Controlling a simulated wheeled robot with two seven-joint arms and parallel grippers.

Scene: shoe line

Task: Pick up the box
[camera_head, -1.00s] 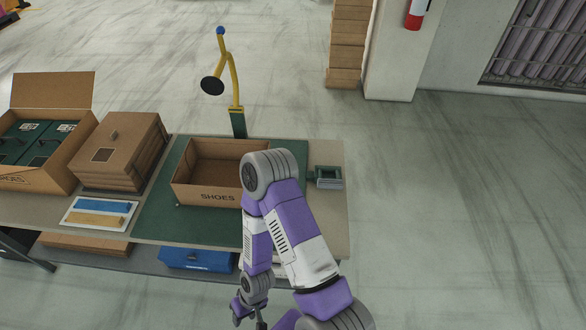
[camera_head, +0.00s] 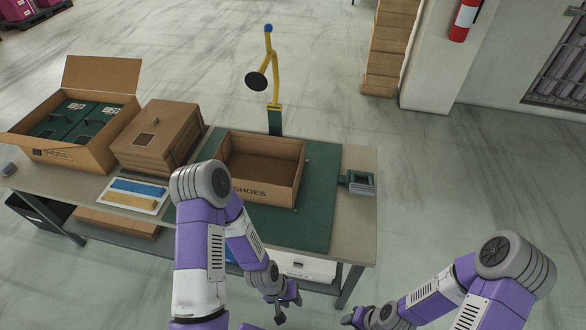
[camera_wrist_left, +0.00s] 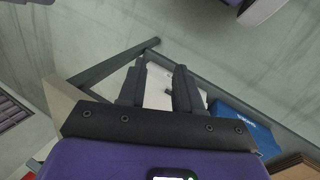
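An open brown cardboard box (camera_head: 263,168) marked SHOES stands upright on a green mat (camera_head: 318,205) on the table. It looks empty inside. My left forearm hides its lower left corner. My left gripper (camera_head: 281,308) is low in front of the table, well away from this box. In the left wrist view the left gripper (camera_wrist_left: 160,72) has its two fingers apart with nothing between them. My right gripper (camera_head: 350,318) shows only partly at the bottom edge, and its fingers are unclear. A white box (camera_head: 305,267) and a blue box (camera_wrist_left: 240,125) are low by the table.
Left of the mat are a stack of brown flat cartons (camera_head: 155,138), a tray with blue and yellow pieces (camera_head: 134,194), and an open carton (camera_head: 70,153) holding green boxes. A yellow stand (camera_head: 275,90) rises behind the box. A small grey device (camera_head: 361,183) sits right. The right floor is clear.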

